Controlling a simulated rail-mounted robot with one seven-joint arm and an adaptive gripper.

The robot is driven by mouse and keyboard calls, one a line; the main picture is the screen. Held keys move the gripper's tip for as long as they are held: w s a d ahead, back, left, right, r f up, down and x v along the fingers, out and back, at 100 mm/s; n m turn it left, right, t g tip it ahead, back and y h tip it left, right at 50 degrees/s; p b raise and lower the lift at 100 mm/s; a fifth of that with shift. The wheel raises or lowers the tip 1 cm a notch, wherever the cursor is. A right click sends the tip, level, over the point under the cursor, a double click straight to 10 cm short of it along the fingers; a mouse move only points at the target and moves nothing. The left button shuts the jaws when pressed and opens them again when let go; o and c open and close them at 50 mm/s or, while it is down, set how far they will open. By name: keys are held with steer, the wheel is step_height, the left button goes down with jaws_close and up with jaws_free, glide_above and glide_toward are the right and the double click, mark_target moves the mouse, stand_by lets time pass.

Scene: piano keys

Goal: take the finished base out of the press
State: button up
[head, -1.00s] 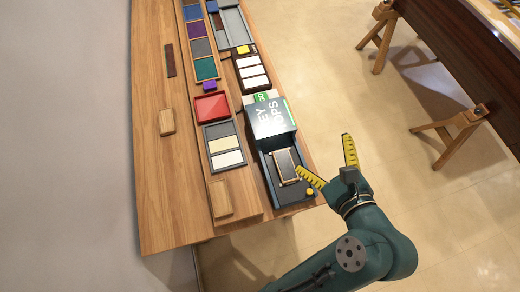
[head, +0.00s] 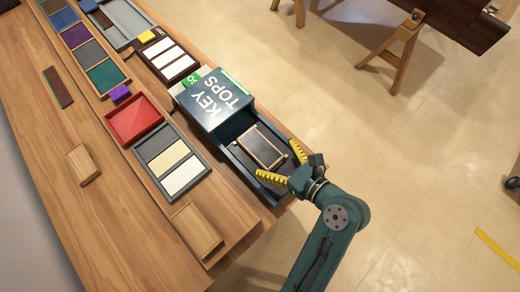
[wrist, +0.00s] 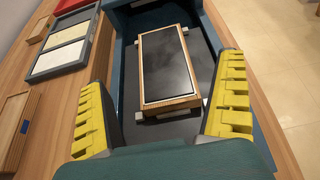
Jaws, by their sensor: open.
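The press is a dark teal box labelled KEY TOPS (head: 217,98) with an open bed (head: 236,156) in front of it. The base, a wooden block with a dark top (head: 261,146), lies in the bed; in the wrist view the base (wrist: 168,68) rests on light crosspieces. My gripper (head: 277,165) has yellow toothed fingers and is open at the front end of the bed. In the wrist view my gripper (wrist: 162,110) has one finger on each side of the base's near end, with gaps between, touching neither side.
A tray of white pieces (head: 168,59) stands behind the press. Open floor lies to the right.

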mark_target(260, 147)
steer(key=x, duration=0.2)
steer(key=shift+w+a+f, duration=0.1)
steer(key=shift+w+f, duration=0.05)
steer(key=b+x, duration=0.1)
steer(key=x, duration=0.1)
steer(key=b+x, duration=0.2)
steer(key=x, duration=0.1)
steer(key=shift+f, duration=0.5)
steer(key=shift+r, duration=0.1)
steer(key=c, duration=1.2)
steer(key=shift+c, duration=0.2)
